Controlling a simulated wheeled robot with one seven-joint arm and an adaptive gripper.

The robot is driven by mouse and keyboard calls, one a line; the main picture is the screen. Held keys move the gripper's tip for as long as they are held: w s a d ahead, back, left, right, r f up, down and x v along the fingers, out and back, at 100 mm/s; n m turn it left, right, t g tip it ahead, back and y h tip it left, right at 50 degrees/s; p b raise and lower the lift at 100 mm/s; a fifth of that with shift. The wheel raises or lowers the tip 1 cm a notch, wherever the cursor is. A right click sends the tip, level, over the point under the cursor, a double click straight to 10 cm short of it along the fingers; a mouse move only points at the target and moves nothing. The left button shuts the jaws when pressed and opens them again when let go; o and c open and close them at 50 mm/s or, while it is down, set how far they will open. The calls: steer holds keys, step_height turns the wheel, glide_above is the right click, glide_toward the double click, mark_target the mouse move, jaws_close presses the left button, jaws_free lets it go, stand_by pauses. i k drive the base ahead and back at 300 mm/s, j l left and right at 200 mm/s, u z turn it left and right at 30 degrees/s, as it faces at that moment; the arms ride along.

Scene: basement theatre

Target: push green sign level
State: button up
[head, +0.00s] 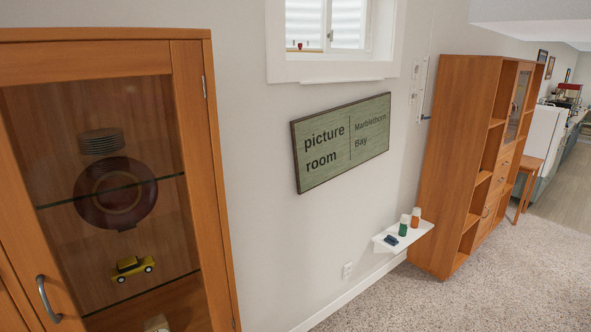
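The green sign (322,169) hangs on the pale wall, below the window. It is a dark-framed rectangle with the words "picture room" and "Marblethorn Bay". It looks tilted: its right end sits higher than its left, more than the slant of the window sill and the wall's base suggests. Nothing covers the sign. My gripper is not in view, and nothing touches the sign.
A glass-door cabinet (190,120) stands close on the left. A small white wall shelf (383,246) below the sign holds two small bottles and a dark item. A wooden shelf unit (457,140) stands right. Carpet (470,300) is clear in front.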

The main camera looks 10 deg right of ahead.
mark_target(327, 145)
steer(key=i+l, duration=0.95)
steer(key=l, duration=0.15)
steer(key=i+l+z, duration=0.1)
steer(key=i+l, duration=0.9)
steer(key=l, duration=0.1)
